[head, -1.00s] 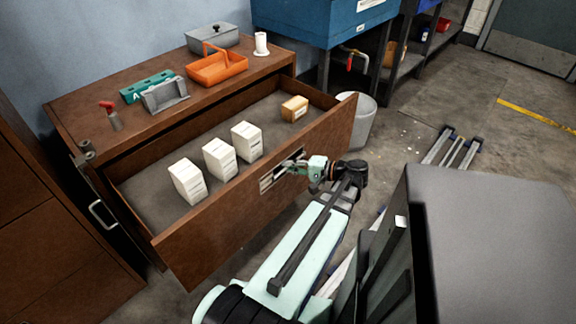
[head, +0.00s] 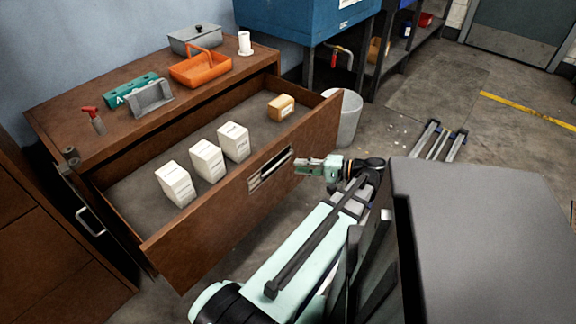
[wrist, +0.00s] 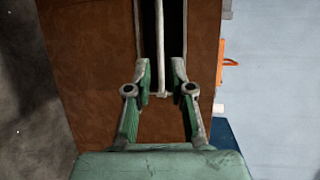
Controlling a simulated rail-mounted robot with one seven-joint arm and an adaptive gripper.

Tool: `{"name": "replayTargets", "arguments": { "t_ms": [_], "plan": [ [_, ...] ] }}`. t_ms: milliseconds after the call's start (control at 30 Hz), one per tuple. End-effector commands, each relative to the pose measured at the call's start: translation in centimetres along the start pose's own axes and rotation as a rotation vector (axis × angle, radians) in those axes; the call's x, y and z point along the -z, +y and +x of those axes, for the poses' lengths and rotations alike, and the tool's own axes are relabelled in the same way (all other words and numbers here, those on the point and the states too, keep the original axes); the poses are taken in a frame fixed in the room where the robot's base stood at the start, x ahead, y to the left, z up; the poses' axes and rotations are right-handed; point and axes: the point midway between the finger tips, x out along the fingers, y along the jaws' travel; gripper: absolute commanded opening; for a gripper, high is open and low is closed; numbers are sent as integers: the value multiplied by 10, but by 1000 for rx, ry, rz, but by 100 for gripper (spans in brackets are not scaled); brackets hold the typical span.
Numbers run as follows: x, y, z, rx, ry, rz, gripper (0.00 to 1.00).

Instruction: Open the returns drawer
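The returns drawer (head: 222,218) is a brown wooden drawer pulled well out of its brown cabinet (head: 62,125). Its front carries a dark recess with a pale handle bar (head: 270,168). Inside the drawer stand several white boxes (head: 206,160) and a tan box (head: 281,106). My gripper (head: 305,165) is in front of the drawer front, to the right of the handle and apart from it. In the wrist view my gripper (wrist: 165,90) has its two fingers spread with a gap between them, and the handle bar (wrist: 161,50) lies ahead of that gap. Nothing is held.
On the cabinet top are an orange basket (head: 200,70), a grey lidded box (head: 196,39), a white cup-like item (head: 245,44), a teal holder and a red-handled tool (head: 94,120). A grey bin (head: 347,122) stands beyond the drawer's right end. Floor beyond it is open.

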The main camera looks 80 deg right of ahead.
Motion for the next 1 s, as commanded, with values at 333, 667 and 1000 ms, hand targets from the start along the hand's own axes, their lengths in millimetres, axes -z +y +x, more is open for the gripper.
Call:
{"name": "replayTargets", "arguments": {
  "t_ms": [333, 667, 1000],
  "plan": [
    [0, 0, -33, 0, 0, 0, 22],
    [0, 0, -33, 0, 0, 0, 22],
    [8, -45, -18, 9, -41, 147, 22]
  ]
}}
